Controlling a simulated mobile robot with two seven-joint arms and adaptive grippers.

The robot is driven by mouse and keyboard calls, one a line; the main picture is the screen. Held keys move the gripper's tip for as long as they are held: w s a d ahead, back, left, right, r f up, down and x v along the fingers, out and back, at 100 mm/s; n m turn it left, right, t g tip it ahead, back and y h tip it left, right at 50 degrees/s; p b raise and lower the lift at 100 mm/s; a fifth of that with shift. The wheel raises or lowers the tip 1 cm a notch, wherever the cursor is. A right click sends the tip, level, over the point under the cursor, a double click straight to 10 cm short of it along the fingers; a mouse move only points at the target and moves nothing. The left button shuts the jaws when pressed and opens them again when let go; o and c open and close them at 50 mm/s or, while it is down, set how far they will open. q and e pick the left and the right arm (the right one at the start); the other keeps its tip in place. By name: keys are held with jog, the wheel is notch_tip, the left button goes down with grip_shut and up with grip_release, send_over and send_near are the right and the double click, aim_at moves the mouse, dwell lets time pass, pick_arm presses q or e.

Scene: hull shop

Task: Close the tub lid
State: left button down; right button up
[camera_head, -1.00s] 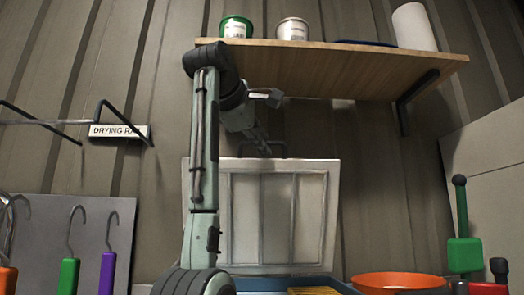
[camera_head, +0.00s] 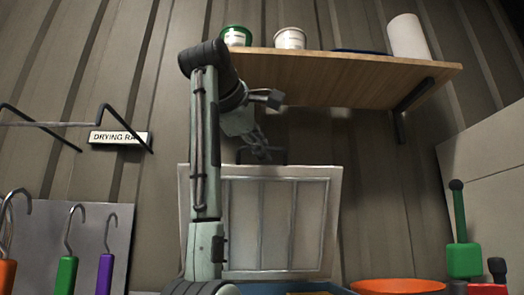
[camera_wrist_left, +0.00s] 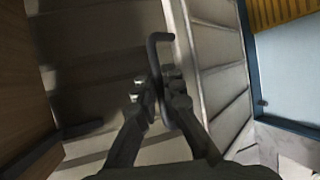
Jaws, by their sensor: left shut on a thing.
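The tub lid (camera_head: 305,228) is a pale ribbed panel standing open, close to upright, at the back of the tub. The tub (camera_head: 290,288) is blue, and only a strip of it shows at the bottom of the head view. In the left wrist view its blue rim (camera_wrist_left: 252,62) runs along the right side, beyond the lid (camera_wrist_left: 212,48). A dark bent handle (camera_wrist_left: 155,42) stands at the lid's top edge. My left gripper (camera_wrist_left: 162,92) is shut on this handle; it also shows above the lid in the head view (camera_head: 262,153). My right gripper is out of view.
A wooden shelf (camera_head: 340,75) with tubs and a paper roll (camera_head: 407,36) overhangs the lid. A drying rack (camera_head: 70,125) and hanging hooked tools (camera_head: 67,270) are at left. An orange bowl (camera_head: 397,286) and a green-headed brush (camera_head: 463,258) are at right.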

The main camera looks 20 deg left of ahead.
pick_arm(q)
jog(key=c, duration=1.9)
grip_release()
jog(key=shift+r, duration=0.1)
jog(key=shift+s, duration=0.1)
jog(key=v, duration=0.7)
jog(key=shift+s, duration=0.25)
